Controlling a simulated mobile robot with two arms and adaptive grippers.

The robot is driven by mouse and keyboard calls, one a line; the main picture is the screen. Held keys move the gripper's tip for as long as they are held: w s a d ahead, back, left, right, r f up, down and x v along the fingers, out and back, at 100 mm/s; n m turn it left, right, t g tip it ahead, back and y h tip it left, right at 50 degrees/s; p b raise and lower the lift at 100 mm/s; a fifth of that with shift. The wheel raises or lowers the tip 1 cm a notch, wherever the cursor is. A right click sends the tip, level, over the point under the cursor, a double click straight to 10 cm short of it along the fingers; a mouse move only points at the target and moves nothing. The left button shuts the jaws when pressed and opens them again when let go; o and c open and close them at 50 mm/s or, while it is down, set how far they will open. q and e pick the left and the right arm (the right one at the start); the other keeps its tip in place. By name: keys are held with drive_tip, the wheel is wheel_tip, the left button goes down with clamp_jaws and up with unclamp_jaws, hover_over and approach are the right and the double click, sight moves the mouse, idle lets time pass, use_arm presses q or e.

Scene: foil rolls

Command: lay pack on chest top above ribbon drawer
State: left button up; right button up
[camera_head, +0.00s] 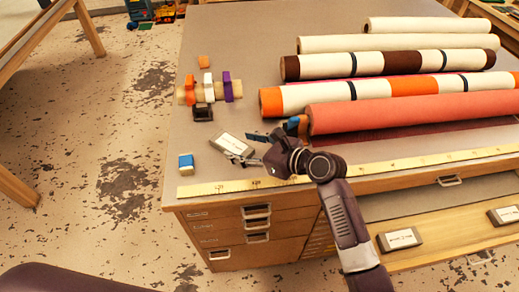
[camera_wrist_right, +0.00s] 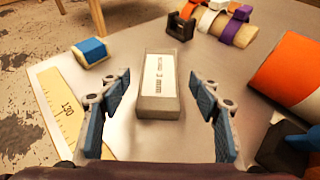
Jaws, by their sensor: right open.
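A grey pack with a white label (camera_head: 232,145) lies flat on the grey top of the chest (camera_head: 225,35), near its front left. In the wrist view the pack (camera_wrist_right: 158,85) lies between the spread blue-padded fingers, with a gap on each side. My right gripper (camera_head: 249,149) is open and empty, low over the chest top at the pack's right end. Two similar packs lie in the open wide drawer (camera_head: 440,245), one left (camera_head: 399,239) and one right (camera_head: 503,215). Small drawers (camera_head: 226,225) fill the chest's left front; I cannot tell which is the ribbon drawer. My left gripper is out of view.
A yellow ruler strip (camera_head: 350,170) runs along the front edge. A blue-and-white block (camera_head: 186,164) stands left of the pack. A tape dispenser (camera_head: 203,112) and wrapped bands (camera_head: 209,90) are behind. Several long rolls (camera_head: 410,114) cover the right side.

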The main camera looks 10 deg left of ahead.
drive_tip(key=v, duration=0.7)
drive_tip(key=shift+s, duration=0.1)
idle(0.4)
